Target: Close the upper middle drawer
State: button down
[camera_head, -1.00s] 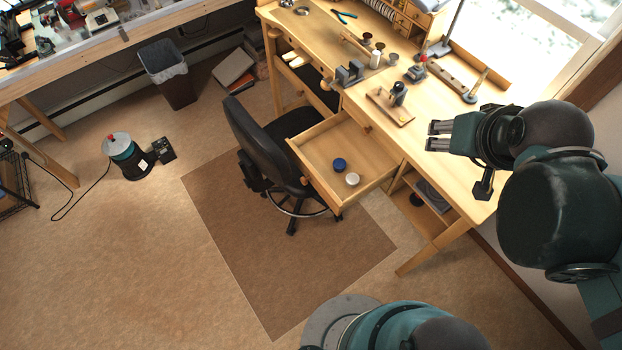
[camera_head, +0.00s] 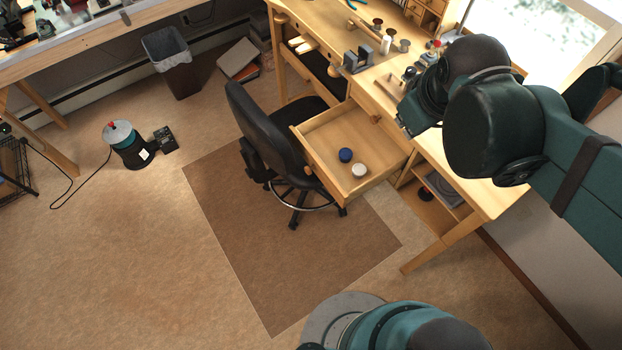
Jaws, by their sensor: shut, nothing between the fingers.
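The wooden drawer (camera_head: 325,141) below the middle of the workbench is pulled well out over the floor. A dark blue round object (camera_head: 345,155) and a whitish round object (camera_head: 359,170) lie in it. Its front, facing the chair, has a round knob (camera_head: 309,171). My gripper (camera_head: 404,130) is shut and empty, pointing down just above and right of the drawer's rear right part, by the bench edge. My wrist hides most of its fingers; I cannot tell if it touches anything.
A black office chair (camera_head: 262,125) stands close by the drawer front, on a brown mat (camera_head: 270,270). The workbench top (camera_head: 372,82) holds spools and small tools. Open shelves (camera_head: 430,205) lie below right. Floor in front of the drawer's right side is clear.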

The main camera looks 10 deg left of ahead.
jog(key=s+a+f+n+g+h+b, duration=0.2)
jog(key=a+f+n+b, duration=1)
jog(key=a+f, duration=1.5)
jog(key=n, duration=0.6)
jog(key=shift+a+g+h, duration=0.2)
jog(key=shift+g+h, duration=0.1)
jog(key=shift+g, duration=0.1)
jog(key=shift+f, duration=0.15)
jog(key=w+d+f+b, duration=0.2)
jog(key=f, duration=0.2)
jog(key=w+d+f+b, duration=0.2)
jog(key=f, duration=0.3)
jog(key=shift+w+d+f, duration=0.2)
jog(key=shift+w+d, duration=0.05)
jog(key=shift+d, duration=0.05)
jog(key=shift+w+d, duration=0.1)
